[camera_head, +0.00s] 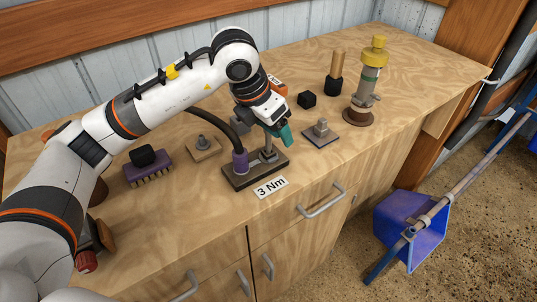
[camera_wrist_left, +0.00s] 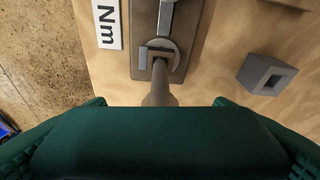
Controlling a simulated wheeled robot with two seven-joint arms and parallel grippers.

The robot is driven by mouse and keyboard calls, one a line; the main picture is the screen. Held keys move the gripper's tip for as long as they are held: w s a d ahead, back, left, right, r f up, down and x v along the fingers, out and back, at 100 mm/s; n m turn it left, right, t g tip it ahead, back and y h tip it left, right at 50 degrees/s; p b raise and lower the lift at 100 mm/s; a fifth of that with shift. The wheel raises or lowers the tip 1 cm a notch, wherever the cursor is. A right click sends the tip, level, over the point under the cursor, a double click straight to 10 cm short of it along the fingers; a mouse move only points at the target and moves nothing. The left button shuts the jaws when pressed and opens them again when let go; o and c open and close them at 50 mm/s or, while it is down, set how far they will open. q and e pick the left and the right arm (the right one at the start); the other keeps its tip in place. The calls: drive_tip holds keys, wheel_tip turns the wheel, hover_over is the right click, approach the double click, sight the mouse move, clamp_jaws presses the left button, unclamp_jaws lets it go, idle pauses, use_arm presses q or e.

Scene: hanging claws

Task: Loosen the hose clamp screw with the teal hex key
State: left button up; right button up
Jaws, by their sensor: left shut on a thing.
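My left gripper (camera_head: 277,121) is shut on the teal hex key (camera_head: 285,133), above the dark base plate (camera_head: 238,182) near the bench's front edge. The key's teal handle (camera_wrist_left: 160,145) fills the bottom of the left wrist view. Its shaft (camera_wrist_left: 160,92) points to the grey screw fitting (camera_wrist_left: 172,48). The shaft tip seems to meet the fitting; I cannot tell whether it is seated. In the head view the fitting (camera_head: 268,153) stands beside the purple clamp collar (camera_head: 240,162) around the black hose (camera_head: 214,121). My right gripper is not in view.
A "3 Nm" label (camera_head: 270,187) lies in front of the plate. A purple brush (camera_head: 150,172) and a block with a nut (camera_head: 203,146) are left. A stepped grey block (camera_head: 321,131), black cube (camera_head: 307,99) and yellow-topped fixture (camera_head: 370,75) are right.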

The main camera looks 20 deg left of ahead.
use_arm(q)
drive_tip(key=shift+s+f+n+y+b, duration=0.15)
drive_tip(key=shift+n+y+b, duration=0.25)
drive_tip(key=shift+n+b, duration=0.45)
idle(0.6)
drive_tip(key=shift+f+m, duration=0.1)
drive_tip(key=shift+m, duration=0.15)
drive_tip(key=shift+r, duration=0.2)
idle(0.6)
drive_tip(key=shift+w+r, duration=0.2)
drive_tip(key=shift+r, duration=0.1)
drive_tip(key=shift+r+p, duration=0.5)
drive_tip(key=shift+r, duration=0.75)
drive_tip(key=shift+r+p, duration=1)
drive_tip(key=shift+r, duration=1.05)
